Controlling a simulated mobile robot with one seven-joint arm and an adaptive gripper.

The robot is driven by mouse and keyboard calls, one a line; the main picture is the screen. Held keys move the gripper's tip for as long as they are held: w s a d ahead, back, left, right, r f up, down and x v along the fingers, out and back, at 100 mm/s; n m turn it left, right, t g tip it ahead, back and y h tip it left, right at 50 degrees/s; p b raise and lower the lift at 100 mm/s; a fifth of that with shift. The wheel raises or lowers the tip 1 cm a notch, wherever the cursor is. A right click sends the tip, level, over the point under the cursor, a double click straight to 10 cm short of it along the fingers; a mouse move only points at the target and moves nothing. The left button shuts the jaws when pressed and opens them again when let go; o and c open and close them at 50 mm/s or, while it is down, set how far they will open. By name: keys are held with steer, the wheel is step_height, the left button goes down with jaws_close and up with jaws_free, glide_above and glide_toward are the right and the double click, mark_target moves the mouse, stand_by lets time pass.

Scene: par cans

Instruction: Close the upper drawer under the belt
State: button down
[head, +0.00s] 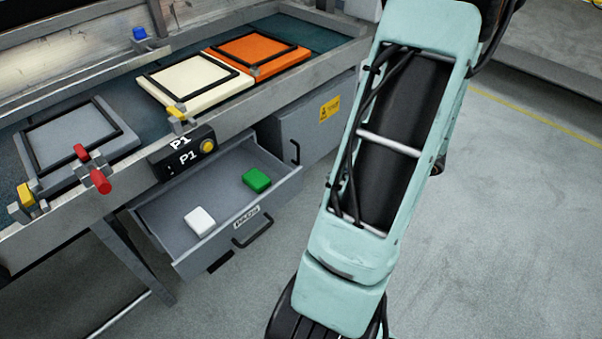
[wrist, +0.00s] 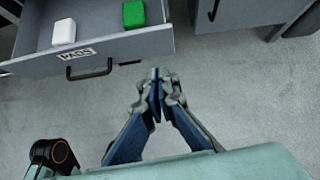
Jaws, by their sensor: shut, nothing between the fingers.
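The upper drawer (head: 238,223) under the belt (head: 113,93) is pulled open, with a black handle and a label on its front. A white block (head: 199,222) and a green block (head: 256,180) lie inside it. The drawer front (wrist: 125,52) also shows in the wrist view at the upper left. My gripper (wrist: 155,75) is shut and empty, in front of and to the right of the drawer handle (wrist: 89,70), apart from it. In the head view my arm hides the gripper or it lies outside the picture.
A closed grey cabinet (head: 310,125) with a handle and yellow warning label stands right of the drawer. A control box marked P1 (head: 183,152) hangs above the drawer. Red and yellow fittings edge the belt. The floor (head: 500,220) at right is clear.

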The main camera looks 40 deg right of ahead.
steer(key=m, duration=0.1)
steer(key=b, duration=0.4)
glide_toward(298, 173)
steer(key=x, duration=0.3)
steer(key=s+x, duration=0.1)
steer(key=x, duration=0.1)
steer(key=shift+w+f, duration=0.15)
steer(key=shift+f, duration=0.35)
steer(key=shift+w, duration=0.55)
steer(key=w+a+p, duration=0.1)
steer(key=w, duration=2.1)
steer(key=shift+a, duration=0.4)
steer(key=shift+s, duration=0.15)
